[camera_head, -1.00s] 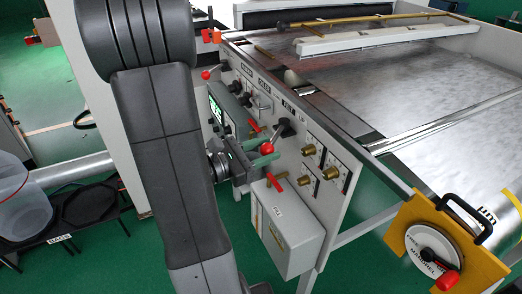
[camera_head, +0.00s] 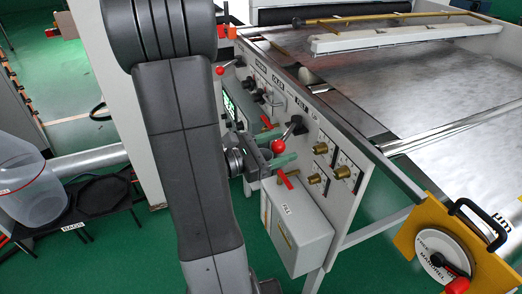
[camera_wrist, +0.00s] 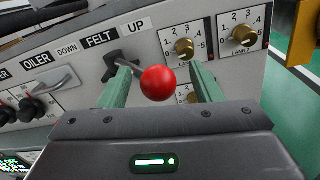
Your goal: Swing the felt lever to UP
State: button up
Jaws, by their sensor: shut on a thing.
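The felt lever has a red ball knob (camera_head: 278,146) on a short metal rod from a black hub (camera_head: 296,125) on the panel. In the wrist view the red knob (camera_wrist: 158,83) lies right of and slightly below the hub (camera_wrist: 116,62), under the FELT label (camera_wrist: 99,40). DOWN (camera_wrist: 67,49) is to the left and UP (camera_wrist: 136,26) to the right. The rod slants toward the UP side and out from the panel. My gripper (camera_wrist: 160,84) has its green fingers on either side of the knob, shut on the lever. Part of the hub is behind the left finger.
Brass dials (camera_wrist: 184,47) sit close right of the lever. The oiler lever (camera_wrist: 50,84) is to the left. A grey FILL box (camera_head: 296,222) with a red handle hangs below my gripper. A yellow mandrel plate (camera_head: 420,218) is at the right.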

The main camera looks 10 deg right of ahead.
jog(key=s+a, duration=0.2)
jog(key=a, duration=1.1)
jog(key=shift+s+a+b, duration=0.25)
jog(key=shift+s+b, duration=0.1)
jog(key=shift+s, duration=0.05)
dwell(0.4)
jog(key=w+d, duration=0.2)
jog(key=d, duration=0.9)
jog(key=shift+w+d+p, duration=0.15)
jog(key=shift+p, duration=0.15)
dwell(0.7)
jog(key=shift+s+a, duration=1.1)
jog(key=shift+a, duration=4.65)
jog(key=shift+w+d, duration=0.45)
jog(key=shift+d, duration=1.75)
jog(key=shift+w+d, duration=0.4)
jog(key=shift+d, duration=1.75)
jog(key=shift+w+d, duration=0.45)
jog(key=shift+d, duration=1.75)
